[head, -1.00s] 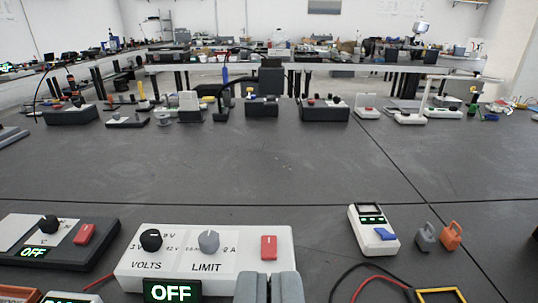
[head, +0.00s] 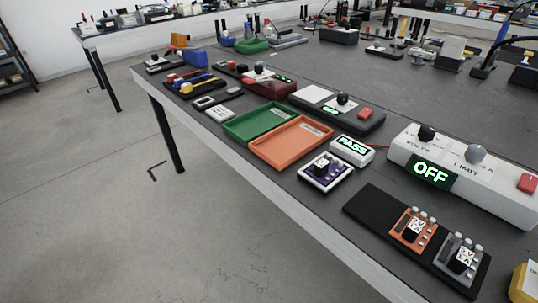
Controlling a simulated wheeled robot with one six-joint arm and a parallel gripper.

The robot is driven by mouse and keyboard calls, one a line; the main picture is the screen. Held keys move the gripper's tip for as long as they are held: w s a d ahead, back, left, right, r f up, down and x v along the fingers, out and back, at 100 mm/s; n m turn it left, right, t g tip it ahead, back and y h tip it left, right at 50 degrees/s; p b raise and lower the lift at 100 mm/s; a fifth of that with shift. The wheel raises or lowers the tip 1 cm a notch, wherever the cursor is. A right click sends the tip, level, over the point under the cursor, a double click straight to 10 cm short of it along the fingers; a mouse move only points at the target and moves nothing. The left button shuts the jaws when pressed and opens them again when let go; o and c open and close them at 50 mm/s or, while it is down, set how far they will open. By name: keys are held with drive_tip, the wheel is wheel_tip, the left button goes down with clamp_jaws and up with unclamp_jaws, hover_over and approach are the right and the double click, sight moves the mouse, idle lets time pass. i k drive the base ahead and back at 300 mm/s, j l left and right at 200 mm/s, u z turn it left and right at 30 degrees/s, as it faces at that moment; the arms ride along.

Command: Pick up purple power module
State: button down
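A purple power module (head: 318,178) sits in a white square frame (head: 326,171) near the table's front edge, right of centre in the view. A black block with white markings stands on its board. An orange module (head: 411,228) and a grey module (head: 459,256) of similar make sit on a black base (head: 376,212) to its right. My gripper is not visible in the current view.
An orange tray (head: 291,143) and a green tray (head: 257,120) lie left of the purple module. A white box reading PASS (head: 352,150) stands just behind it. A power supply reading OFF (head: 470,165) is at right. Open floor lies in front of the table (head: 290,193).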

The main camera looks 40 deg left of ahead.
sight(324, 170)
drive_tip(key=k+j+u, duration=0.15)
drive_tip(key=k, duration=0.35)
drive_tip(key=k+j+u, duration=0.15)
drive_tip(key=k+j, duration=0.25)
drive_tip(key=k, duration=0.15)
drive_tip(key=i+l, duration=0.1)
drive_tip(key=i, duration=0.65)
drive_tip(key=i+l+u, duration=0.1)
drive_tip(key=i, duration=0.65)
